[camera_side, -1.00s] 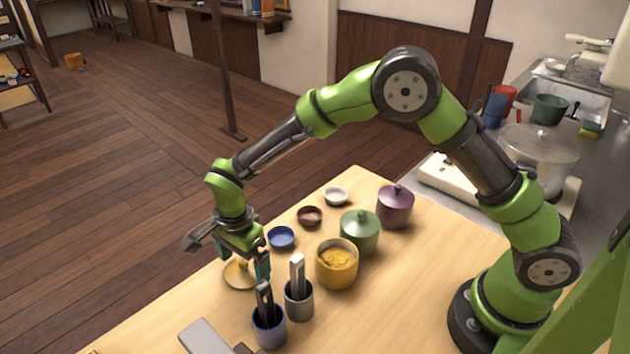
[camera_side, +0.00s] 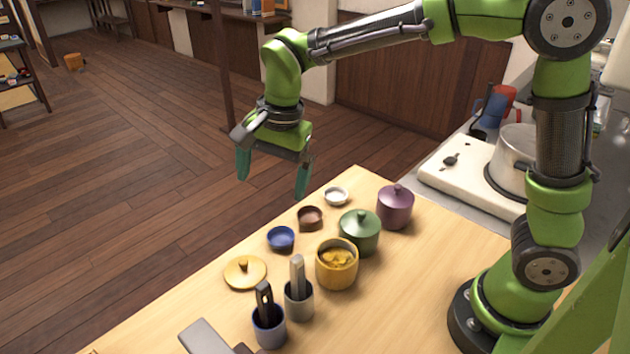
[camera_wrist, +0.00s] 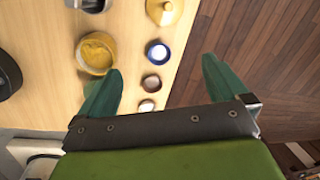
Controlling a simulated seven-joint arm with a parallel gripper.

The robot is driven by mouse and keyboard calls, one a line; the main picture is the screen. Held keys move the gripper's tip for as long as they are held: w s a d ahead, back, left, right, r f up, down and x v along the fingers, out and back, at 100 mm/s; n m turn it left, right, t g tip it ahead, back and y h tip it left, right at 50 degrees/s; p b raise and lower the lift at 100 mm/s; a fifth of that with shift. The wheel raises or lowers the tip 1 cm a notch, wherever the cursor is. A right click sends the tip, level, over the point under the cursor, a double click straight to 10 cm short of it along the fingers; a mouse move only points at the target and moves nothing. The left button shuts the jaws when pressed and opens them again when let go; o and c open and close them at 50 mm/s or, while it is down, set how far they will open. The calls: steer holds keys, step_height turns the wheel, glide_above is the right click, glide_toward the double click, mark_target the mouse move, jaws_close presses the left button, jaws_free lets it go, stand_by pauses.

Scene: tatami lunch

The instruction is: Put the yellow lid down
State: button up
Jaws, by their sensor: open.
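The yellow lid (camera_side: 245,273) lies flat on the wooden table, knob up, left of the blue dish; the wrist view shows it at the top edge (camera_wrist: 164,11). My gripper (camera_side: 272,186) is open and empty, raised well above the far side of the table, behind and to the right of the lid. Its green fingers are wide apart in the wrist view (camera_wrist: 158,88). The yellow pot (camera_side: 337,270) stands uncovered with yellow contents inside, right of the lid; it also shows in the wrist view (camera_wrist: 84,62).
A blue dish (camera_side: 281,239), a brown dish (camera_side: 310,218) and a white dish (camera_side: 336,197) line the table's far edge. Green (camera_side: 359,234) and purple (camera_side: 395,208) lidded pots stand at right. Two utensil cups, grey (camera_side: 299,303) and blue (camera_side: 269,331), stand in front.

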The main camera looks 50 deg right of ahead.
steer(key=s+d+r+n+t, duration=0.2)
steer(key=s+d+n, duration=0.2)
steer(key=s+d, duration=0.2)
steer(key=s+d+r+n+t, duration=0.2)
steer(key=s+d+n, duration=0.3)
steer(key=s, duration=0.5)
steer(key=shift+d+t+y, duration=0.4)
steer(key=shift+d+t, duration=0.1)
steer(key=shift+t, duration=0.3)
steer(key=shift+r, duration=0.15)
